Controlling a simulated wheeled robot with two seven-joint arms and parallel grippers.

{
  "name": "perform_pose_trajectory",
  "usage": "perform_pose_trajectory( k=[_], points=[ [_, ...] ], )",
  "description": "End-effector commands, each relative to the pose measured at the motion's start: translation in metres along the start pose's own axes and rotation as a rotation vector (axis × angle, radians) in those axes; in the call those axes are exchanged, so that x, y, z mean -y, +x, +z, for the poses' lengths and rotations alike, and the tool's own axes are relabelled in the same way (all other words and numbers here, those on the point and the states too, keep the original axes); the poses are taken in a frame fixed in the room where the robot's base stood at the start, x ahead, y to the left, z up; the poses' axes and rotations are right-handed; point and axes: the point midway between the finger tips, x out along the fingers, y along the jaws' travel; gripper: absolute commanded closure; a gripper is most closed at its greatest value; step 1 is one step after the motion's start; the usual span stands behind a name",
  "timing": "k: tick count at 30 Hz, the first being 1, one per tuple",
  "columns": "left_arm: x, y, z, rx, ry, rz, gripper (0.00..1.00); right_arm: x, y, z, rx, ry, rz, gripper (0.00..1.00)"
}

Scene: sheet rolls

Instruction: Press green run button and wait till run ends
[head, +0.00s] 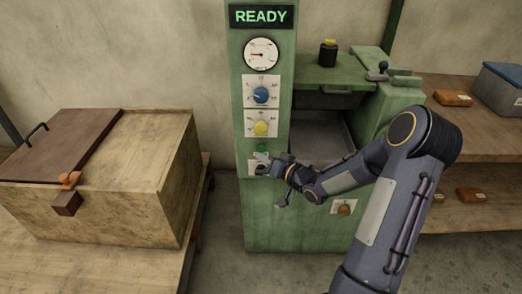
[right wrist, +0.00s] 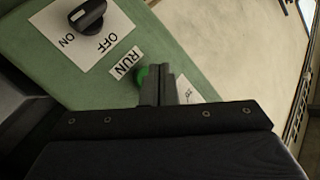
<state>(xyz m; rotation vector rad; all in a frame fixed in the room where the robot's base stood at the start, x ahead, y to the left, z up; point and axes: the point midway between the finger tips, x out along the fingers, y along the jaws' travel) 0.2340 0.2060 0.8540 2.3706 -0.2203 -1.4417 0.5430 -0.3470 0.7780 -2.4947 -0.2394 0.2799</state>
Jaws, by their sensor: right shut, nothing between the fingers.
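The green run button (head: 262,148) is on the front of the green machine column (head: 262,212), below the yellow knob. My right gripper (head: 263,157) is shut and empty, with its tips just below the button. In the right wrist view the green button (right wrist: 141,76) shows beside the RUN label, partly hidden by my closed fingers (right wrist: 160,74). I cannot tell whether the fingertips touch it. The display (head: 261,16) at the top of the column reads READY in green letters. My left gripper is not in view.
A dial gauge (head: 261,54), a blue knob (head: 261,95) and a yellow knob (head: 261,128) sit above the button. A black ON/OFF switch (right wrist: 87,15) is close by. A wooden box (head: 110,205) stands left; shelves with brown packets (head: 453,98) stand right.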

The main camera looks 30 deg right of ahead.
Motion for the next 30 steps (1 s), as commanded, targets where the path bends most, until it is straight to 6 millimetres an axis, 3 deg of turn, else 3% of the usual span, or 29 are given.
perform_pose_trajectory(
  k=[30],
  points=[
    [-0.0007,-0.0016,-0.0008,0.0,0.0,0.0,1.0,-0.0056,0.0081,-0.0058,0.001,0.0,0.0,1.0]
  ],
)
